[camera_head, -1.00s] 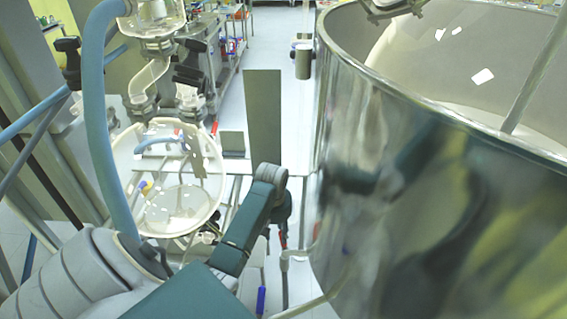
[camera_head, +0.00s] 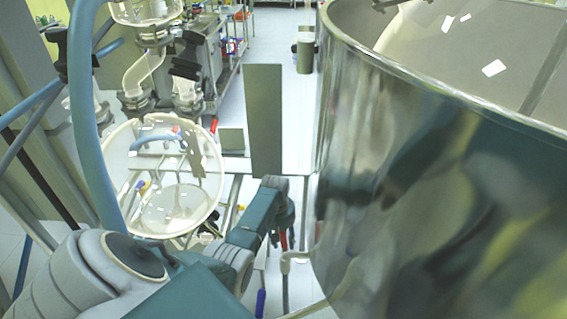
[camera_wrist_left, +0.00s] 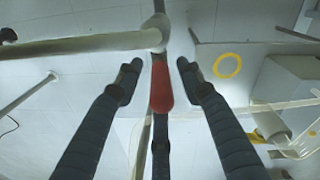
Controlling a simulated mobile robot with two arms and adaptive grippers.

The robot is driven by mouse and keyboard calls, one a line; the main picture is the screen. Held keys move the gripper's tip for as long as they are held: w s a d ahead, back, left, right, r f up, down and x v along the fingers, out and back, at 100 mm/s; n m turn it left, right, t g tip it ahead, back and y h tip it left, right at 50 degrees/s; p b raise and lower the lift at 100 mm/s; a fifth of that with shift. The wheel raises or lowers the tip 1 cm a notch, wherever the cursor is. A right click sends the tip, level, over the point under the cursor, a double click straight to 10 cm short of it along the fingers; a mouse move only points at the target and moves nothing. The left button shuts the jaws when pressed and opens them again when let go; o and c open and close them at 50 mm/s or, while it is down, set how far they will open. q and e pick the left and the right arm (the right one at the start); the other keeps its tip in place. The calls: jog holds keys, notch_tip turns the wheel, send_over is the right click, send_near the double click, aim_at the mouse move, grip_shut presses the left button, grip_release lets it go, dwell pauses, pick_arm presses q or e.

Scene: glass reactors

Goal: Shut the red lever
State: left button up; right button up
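The red lever (camera_wrist_left: 161,86) shows in the left wrist view, hanging from a pale round joint on a white pipe (camera_wrist_left: 80,46). My left gripper (camera_wrist_left: 158,76) is open, with one dark finger on each side of the lever and a third below it. Gaps show between the side fingers and the lever. In the head view, a small red part (camera_head: 283,240) shows just under my left gripper (camera_head: 284,222), mostly hidden by the arm. My right gripper is in neither view.
A large shiny steel vessel (camera_head: 420,190) fills the right side of the head view. A round glass reactor (camera_head: 165,185) with blue hoses stands at the left. An upright grey panel (camera_head: 264,120) stands behind the gripper. A yellow ring (camera_wrist_left: 228,66) shows in the wrist view.

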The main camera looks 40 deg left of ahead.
pick_arm(q)
jog(key=shift+f, duration=0.1)
grip_shut()
jog(key=shift+s+a+t+h+p, duration=0.3)
jog(key=shift+s+a+h+p, duration=0.15)
jog(key=shift+h+p, duration=0.1)
jog(key=shift+s+a+f+t+h, duration=0.25)
jog(key=shift+a+f+t+h, duration=0.1)
jog(key=shift+t+h, duration=0.3)
grip_release()
notch_tip(320, 180, up, 10)
jog(key=shift+r, duration=0.1)
